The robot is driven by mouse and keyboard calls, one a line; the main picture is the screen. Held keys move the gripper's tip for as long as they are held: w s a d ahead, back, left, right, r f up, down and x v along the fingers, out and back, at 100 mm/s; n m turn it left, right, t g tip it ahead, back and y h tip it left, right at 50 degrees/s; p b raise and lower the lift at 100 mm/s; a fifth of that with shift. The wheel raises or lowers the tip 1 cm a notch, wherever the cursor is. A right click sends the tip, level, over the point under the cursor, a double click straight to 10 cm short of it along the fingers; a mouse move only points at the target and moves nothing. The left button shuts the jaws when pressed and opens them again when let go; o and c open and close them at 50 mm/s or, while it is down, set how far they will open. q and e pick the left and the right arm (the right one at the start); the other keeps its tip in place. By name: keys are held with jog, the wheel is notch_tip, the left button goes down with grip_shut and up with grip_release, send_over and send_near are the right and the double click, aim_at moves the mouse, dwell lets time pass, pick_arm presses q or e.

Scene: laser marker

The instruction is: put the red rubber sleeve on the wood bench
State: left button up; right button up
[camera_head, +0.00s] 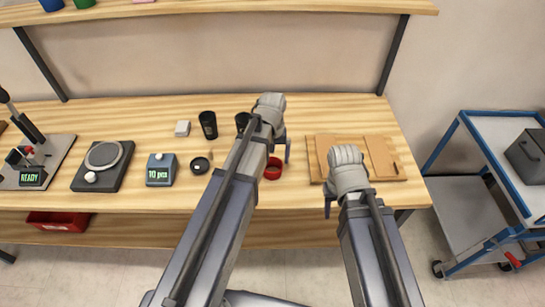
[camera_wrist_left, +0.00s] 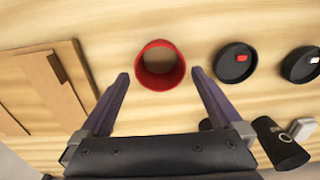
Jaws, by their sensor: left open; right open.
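The red rubber sleeve (camera_head: 272,175) is a short open ring on the wood bench (camera_head: 100,195), right of the bench's middle. It also shows in the left wrist view (camera_wrist_left: 158,83), with wood visible through its hole. My left gripper (camera_head: 277,153) is open over the sleeve. In the left wrist view its fingertips (camera_wrist_left: 159,74) are on either side of the sleeve, with a gap on both sides. I cannot tell how high they are above the bench. My right gripper (camera_head: 329,207) is open and empty near the front edge, by the wooden board.
A wooden board (camera_head: 330,147) lies right of the sleeve. Further left are a blue counter (camera_head: 160,170), a turntable device (camera_head: 103,165) and a press (camera_head: 30,150). A cart (camera_head: 480,180) stands right.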

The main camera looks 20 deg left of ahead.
pick_arm(q)
notch_tip(320, 180, up, 8)
jog(key=p, duration=0.7)
jog(key=s+d+m+y, duration=0.1)
jog(key=s+d+m, duration=0.6)
jog(key=s+d, duration=0.3)
jog(key=s, duration=0.4)
jog(key=shift+s+d, duration=0.15)
jog(key=shift+d, duration=0.1)
jog(key=shift+r, duration=0.1)
